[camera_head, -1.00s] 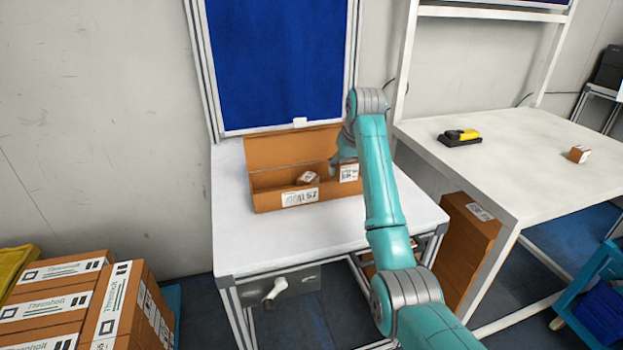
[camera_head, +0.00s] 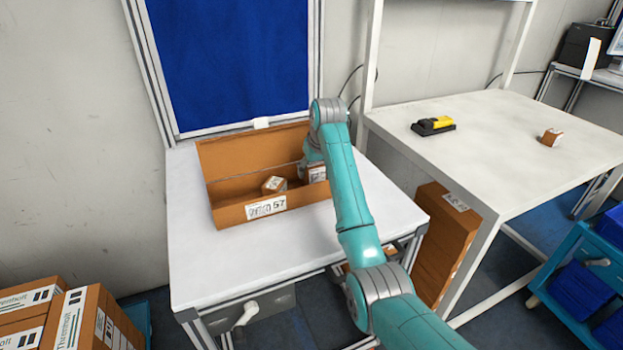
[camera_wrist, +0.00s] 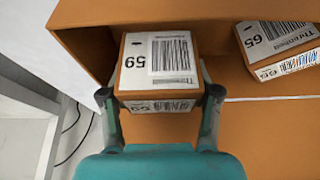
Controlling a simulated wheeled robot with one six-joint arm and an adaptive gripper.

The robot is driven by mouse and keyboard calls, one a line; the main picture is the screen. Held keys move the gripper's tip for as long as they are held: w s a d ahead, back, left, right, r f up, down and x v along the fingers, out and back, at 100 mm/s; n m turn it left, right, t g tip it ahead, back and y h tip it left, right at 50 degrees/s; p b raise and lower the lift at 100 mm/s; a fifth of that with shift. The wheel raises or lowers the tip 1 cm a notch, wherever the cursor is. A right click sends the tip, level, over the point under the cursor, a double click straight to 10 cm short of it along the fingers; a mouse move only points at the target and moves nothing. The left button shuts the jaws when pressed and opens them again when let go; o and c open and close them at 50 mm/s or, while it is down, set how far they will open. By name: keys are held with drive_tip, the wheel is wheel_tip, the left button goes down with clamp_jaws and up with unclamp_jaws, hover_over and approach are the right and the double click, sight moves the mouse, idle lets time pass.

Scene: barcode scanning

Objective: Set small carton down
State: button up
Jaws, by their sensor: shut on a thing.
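The small carton (camera_wrist: 131,70), brown with white barcode labels, is held between the two fingers of my gripper (camera_wrist: 160,94). In the head view this carton (camera_head: 317,174) is at the right end of a large open brown box (camera_head: 228,214), inside its walls. I cannot tell whether its underside touches the box floor. My gripper (camera_head: 312,162) reaches in from above, partly hidden by my arm. A second small labelled carton (camera_head: 274,184) sits apart to the left in the box; it also shows at the upper right of the wrist view (camera_wrist: 283,42).
The box stands on a white table (camera_head: 200,264) beneath a blue panel (camera_head: 230,65). A second white table (camera_head: 480,135) at right holds a yellow-black scanner (camera_head: 433,126) and another small carton (camera_head: 551,137). Stacked cartons (camera_head: 70,320) are at lower left.

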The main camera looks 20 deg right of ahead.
sight(313, 178)
drive_tip(key=shift+f, duration=1.6)
drive_tip(key=shift+f, duration=0.1)
drive_tip(key=o, duration=1)
drive_tip(key=v, duration=1.2)
